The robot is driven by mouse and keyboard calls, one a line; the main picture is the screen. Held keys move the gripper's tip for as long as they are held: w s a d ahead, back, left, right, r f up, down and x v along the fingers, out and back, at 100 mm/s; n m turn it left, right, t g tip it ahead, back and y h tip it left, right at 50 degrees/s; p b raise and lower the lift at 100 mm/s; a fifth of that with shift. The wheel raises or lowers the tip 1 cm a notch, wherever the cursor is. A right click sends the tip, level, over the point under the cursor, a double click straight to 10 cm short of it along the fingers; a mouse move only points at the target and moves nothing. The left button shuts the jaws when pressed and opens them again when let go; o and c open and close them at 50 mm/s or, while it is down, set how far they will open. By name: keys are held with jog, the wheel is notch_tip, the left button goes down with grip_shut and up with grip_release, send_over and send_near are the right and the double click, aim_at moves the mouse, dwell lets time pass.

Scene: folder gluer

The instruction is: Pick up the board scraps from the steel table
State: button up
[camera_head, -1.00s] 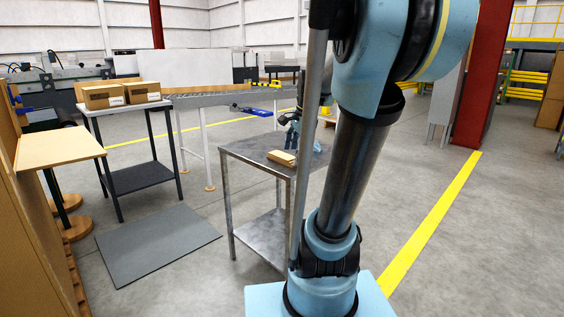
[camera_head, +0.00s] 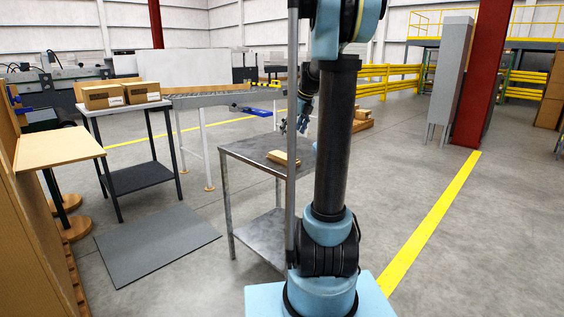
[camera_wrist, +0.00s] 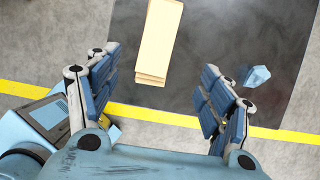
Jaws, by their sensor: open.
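The board scraps (camera_head: 283,158) lie as a small tan stack on the top of the steel table (camera_head: 240,153). In the wrist view the stack (camera_wrist: 158,42) is a long pale strip ahead of the fingers and between their lines, apart from them. The dark steel tabletop (camera_wrist: 215,40) lies around it. My gripper (camera_wrist: 160,90) is open and empty, with its blue-padded fingers spread wide. In the head view my gripper (camera_head: 296,127) is above the table, partly hidden by my arm. A small light-blue block-like piece (camera_wrist: 257,76) shows beside the right finger.
A table with cartons (camera_head: 122,95) stands at the left, near a tan board stand (camera_head: 58,148). A grey mat (camera_head: 155,243) lies on the floor. A roller conveyor (camera_head: 220,97) runs behind. A red column (camera_head: 484,75) stands at the right. Floor right of the table is clear.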

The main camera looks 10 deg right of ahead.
send_over(283, 155)
jog(key=s+d, duration=0.2)
jog(key=f, duration=0.8)
jog(key=shift+a, duration=0.25)
jog(key=shift+a+x, duration=0.2)
jog(key=shift+x, duration=2.45)
jog(key=shift+w+r, duration=0.1)
jog(key=shift+c, duration=0.3)
jog(key=c, duration=1)
